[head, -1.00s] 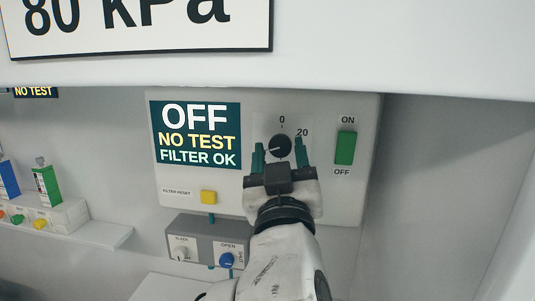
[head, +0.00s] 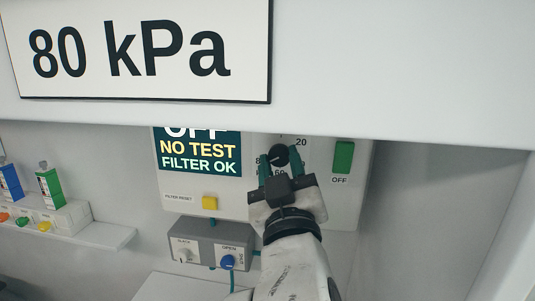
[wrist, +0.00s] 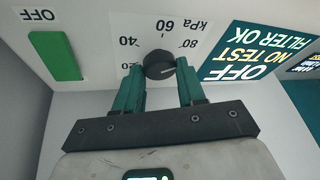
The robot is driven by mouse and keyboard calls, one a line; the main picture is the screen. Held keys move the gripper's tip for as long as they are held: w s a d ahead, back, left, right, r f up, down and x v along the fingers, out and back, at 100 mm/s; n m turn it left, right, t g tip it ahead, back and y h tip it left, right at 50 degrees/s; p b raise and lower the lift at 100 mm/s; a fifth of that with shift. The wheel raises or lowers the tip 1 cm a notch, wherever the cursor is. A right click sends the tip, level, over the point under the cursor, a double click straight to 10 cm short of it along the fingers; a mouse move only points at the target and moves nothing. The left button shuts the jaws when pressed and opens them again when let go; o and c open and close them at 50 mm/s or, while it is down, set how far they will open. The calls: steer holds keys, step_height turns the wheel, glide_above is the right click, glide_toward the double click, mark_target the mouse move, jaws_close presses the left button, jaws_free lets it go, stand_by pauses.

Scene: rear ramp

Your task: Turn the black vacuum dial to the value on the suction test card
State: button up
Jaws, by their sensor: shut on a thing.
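The suction test card (head: 150,50) reads 80 kPa at the top left of the head view. The round black vacuum dial (head: 279,152) is on the grey panel below. My gripper (head: 280,161) is shut on the dial, one green finger on each side. The wrist view shows the dial (wrist: 157,59) between the fingertips (wrist: 159,73), with 40, 60 and 80 printed around it. A short pale pointer mark on the dial points right in that view, toward the 80 side; its exact reading is unclear.
A screen (head: 200,158) reads NO TEST, FILTER OK. A green ON/OFF switch (head: 343,157) stands right of the dial. A yellow filter reset button (head: 210,203) and a grey box with knobs (head: 210,243) are lower left. A white overhang (head: 400,90) hides the panel's top.

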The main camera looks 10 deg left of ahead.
steer(key=shift+a, duration=0.2)
steer(key=o, duration=0.9)
steer(key=shift+o, duration=0.8)
steer(key=shift+s, duration=0.1)
steer(key=b+v, duration=0.3)
steer(key=v, duration=0.7)
steer(key=shift+s, duration=0.4)
steer(key=shift+f, duration=0.15)
